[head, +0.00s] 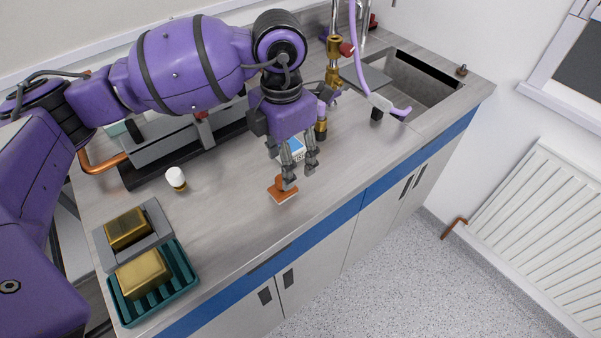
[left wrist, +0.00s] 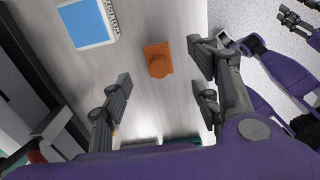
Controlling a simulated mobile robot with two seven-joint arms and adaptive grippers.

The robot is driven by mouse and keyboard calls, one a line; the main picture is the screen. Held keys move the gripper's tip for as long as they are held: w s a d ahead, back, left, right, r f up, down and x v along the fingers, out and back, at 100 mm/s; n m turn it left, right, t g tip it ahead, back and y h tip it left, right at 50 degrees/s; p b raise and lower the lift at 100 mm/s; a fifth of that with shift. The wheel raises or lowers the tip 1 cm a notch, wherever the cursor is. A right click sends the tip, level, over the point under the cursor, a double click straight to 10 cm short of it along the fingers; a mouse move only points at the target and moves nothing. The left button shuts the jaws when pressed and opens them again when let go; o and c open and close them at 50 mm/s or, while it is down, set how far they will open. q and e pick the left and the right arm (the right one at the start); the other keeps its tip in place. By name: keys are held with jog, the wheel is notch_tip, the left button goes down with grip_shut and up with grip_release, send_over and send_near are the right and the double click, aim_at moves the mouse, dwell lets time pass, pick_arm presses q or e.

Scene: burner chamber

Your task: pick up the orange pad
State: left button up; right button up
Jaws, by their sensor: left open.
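The orange pad (head: 281,195) lies on the grey worktop near its front edge, with a raised part on top and a pale underside edge. My left gripper (head: 300,177) is open and points down over the worktop; its fingers overlap part of the pad in the head view. In the left wrist view the pad (left wrist: 158,58) shows ahead of and between the two spread fingers (left wrist: 160,85), with nothing held. My right gripper (left wrist: 298,20) shows small at the top right corner of the left wrist view; its opening is unclear.
A blue-and-white box (head: 292,149) lies behind my left gripper. A white-capped bottle (head: 176,179), a grey tray (head: 106,258) and a teal rack (head: 190,282) with brass blocks stand to the left. A sink (head: 420,80) and taps are at the back right. Worktop between is clear.

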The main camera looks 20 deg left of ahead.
aim_at(275, 191)
pick_arm(q)
jog(key=shift+s+a+f, duration=0.3)
jog(key=shift+s+f, duration=0.15)
jog(key=shift+s, duration=0.05)
jog(key=shift+s+a+f, duration=0.25)
jog(key=shift+s+f, duration=0.2)
jog(key=shift+s, duration=0.05)
jog(key=f, duration=0.2)
jog(key=w+f, duration=0.1)
jog(key=f, duration=0.1)
jog(key=shift+w+f, duration=0.2)
jog(key=shift+f, duration=0.45)
jog(key=shift+d+f, duration=0.1)
jog(key=shift+f, duration=0.05)
jog(key=c, duration=1.3)
jog(key=shift+o, duration=0.2)
pick_arm(e)
jog(key=shift+s+a+r, duration=0.3)
jog(key=shift+s+a, duration=0.1)
jog(key=shift+s, duration=0.35)
jog(key=shift+a, duration=0.1)
